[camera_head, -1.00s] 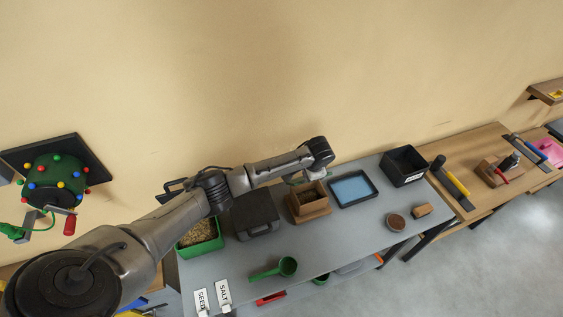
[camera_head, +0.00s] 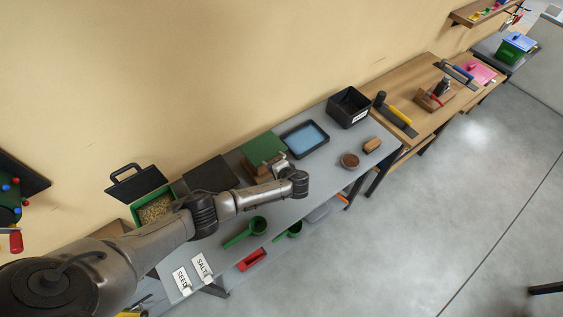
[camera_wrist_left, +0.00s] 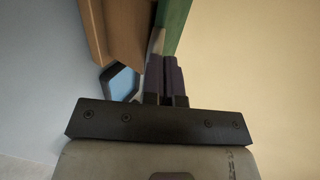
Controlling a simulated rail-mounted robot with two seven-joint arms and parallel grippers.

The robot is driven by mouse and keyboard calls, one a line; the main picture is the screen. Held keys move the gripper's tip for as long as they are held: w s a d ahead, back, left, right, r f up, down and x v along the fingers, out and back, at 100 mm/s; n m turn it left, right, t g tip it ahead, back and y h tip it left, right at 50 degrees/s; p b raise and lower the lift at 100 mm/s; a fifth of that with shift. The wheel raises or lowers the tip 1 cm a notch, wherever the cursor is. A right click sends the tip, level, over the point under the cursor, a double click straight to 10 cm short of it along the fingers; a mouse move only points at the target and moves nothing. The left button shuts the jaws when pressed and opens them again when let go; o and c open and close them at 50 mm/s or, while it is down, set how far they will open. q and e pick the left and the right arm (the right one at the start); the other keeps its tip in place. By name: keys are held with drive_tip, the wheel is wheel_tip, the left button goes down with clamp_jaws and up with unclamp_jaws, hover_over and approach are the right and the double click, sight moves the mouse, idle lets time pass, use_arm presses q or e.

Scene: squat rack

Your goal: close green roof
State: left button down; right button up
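The green roof (camera_head: 264,149) is a flat square panel at the back of the wooden box (camera_head: 258,174) on the grey table. It looks raised and tilted, not flat on the box. My left gripper (camera_head: 281,160) is at the roof's right front edge, above the box. In the left wrist view, the dark fingers (camera_wrist_left: 165,68) are close together, just below the green roof (camera_wrist_left: 173,24), with the wooden box (camera_wrist_left: 122,30) beside it. Whether the fingers touch the roof is unclear. My arm hides part of the box. My right gripper is not in view.
A blue tray (camera_head: 305,138) and a black bin (camera_head: 348,107) stand right of the box. A green scoop (camera_head: 246,231) and brown bowl (camera_head: 349,160) are along the front.

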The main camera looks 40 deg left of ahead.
use_arm(q)
drive_tip(key=shift+s+f, duration=0.1)
drive_tip(key=shift+f, duration=0.6)
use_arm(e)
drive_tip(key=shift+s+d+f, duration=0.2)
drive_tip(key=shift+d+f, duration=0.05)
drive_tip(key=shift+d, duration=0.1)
use_arm(q)
drive_tip(key=shift+d, duration=0.1)
